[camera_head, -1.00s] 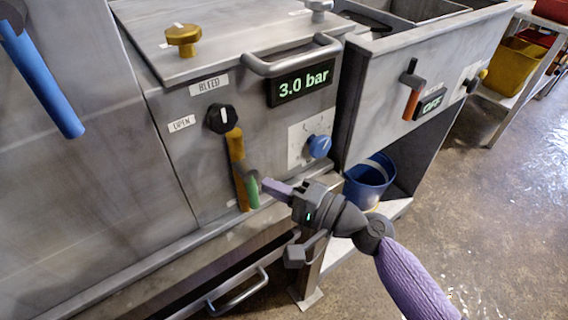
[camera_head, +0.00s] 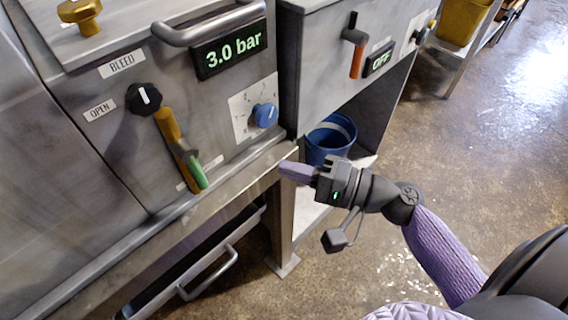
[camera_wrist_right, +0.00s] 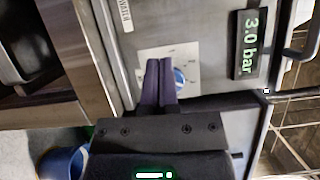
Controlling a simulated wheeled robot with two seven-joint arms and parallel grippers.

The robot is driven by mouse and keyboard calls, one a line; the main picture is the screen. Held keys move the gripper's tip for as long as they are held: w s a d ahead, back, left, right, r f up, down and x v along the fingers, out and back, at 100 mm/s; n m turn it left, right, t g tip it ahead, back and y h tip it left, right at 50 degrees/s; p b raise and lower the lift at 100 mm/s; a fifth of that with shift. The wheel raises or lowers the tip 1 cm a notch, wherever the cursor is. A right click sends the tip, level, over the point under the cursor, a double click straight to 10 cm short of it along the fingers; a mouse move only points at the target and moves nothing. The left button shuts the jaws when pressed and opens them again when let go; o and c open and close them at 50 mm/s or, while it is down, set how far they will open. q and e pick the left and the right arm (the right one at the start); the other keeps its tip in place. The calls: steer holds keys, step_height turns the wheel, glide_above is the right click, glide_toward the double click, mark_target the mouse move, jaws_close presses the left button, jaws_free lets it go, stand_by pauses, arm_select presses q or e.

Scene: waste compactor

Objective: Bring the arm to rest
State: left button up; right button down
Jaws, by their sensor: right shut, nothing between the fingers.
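My right gripper (camera_head: 288,171) is shut and empty. In the head view it hangs in the air at the right front corner of the steel bench, to the right of the green-ended lever (camera_head: 186,158) and apart from it. In the right wrist view its purple fingers (camera_wrist_right: 160,82) lie together, with the blue knob (camera_wrist_right: 180,79) behind them, partly hidden. My right forearm comes in from the lower right. My left gripper is not in view.
The machine front carries a black knob (camera_head: 143,98) and a display (camera_head: 229,48) reading 3.0 bar. A blue bucket (camera_head: 329,139) stands just behind my gripper. A red-handled lever (camera_head: 356,56) sits on the unit marked OFF. The floor (camera_head: 470,150) at right is open.

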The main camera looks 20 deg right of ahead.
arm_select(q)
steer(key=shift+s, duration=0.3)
